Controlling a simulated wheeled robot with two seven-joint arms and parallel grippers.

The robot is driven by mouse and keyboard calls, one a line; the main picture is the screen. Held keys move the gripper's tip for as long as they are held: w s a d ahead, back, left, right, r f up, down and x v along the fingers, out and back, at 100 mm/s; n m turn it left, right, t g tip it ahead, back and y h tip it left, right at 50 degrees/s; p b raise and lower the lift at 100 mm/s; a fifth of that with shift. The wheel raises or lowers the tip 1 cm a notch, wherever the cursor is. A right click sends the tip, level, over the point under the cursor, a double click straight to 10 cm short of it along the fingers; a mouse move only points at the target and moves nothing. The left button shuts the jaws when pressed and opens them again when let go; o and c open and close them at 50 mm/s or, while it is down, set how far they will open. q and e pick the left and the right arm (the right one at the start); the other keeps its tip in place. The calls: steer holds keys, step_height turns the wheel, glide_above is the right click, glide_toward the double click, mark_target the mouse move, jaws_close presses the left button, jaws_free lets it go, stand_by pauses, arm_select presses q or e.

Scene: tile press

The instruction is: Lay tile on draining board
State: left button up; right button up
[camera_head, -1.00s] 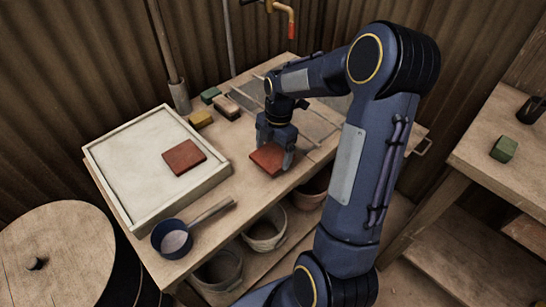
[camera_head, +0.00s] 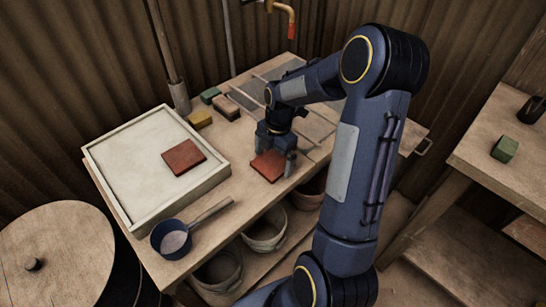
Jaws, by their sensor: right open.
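A red-brown square tile (camera_head: 269,166) lies on the wooden bench near its front edge. My right gripper (camera_head: 275,158) is right above and around this tile, pointing down, with its fingers apart; I cannot tell whether they touch the tile. A second red-brown tile (camera_head: 184,157) lies on the pale, white-rimmed draining board (camera_head: 128,183) at the left of the bench. Part of the bench behind the gripper is hidden by my right arm. My left gripper is not in view.
A blue ladle-like pan (camera_head: 171,239) with pale contents stands in front of the board. Small blocks (camera_head: 200,119) sit behind it, and grey slabs (camera_head: 312,127) lie at the back right. Buckets (camera_head: 265,230) stand below. A side table (camera_head: 490,140) is at right.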

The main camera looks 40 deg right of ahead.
mark_target(277, 159)
step_height(277, 159, up, 11)
steer(key=d+p, duration=0.1)
steer(key=d, duration=0.1)
steer(key=s+a+r+m+t, duration=0.3)
steer(key=s+a+r+m, duration=0.3)
steer(key=s+a+m, duration=0.15)
steer(key=s+a+f+m+t+y, duration=0.1)
steer(key=s+a+m+t+y, duration=0.1)
steer(key=s+a+m, duration=0.8)
steer(key=m, duration=0.3)
steer(key=shift+s+f+t, duration=0.25)
steer(key=shift+f+t, duration=0.15)
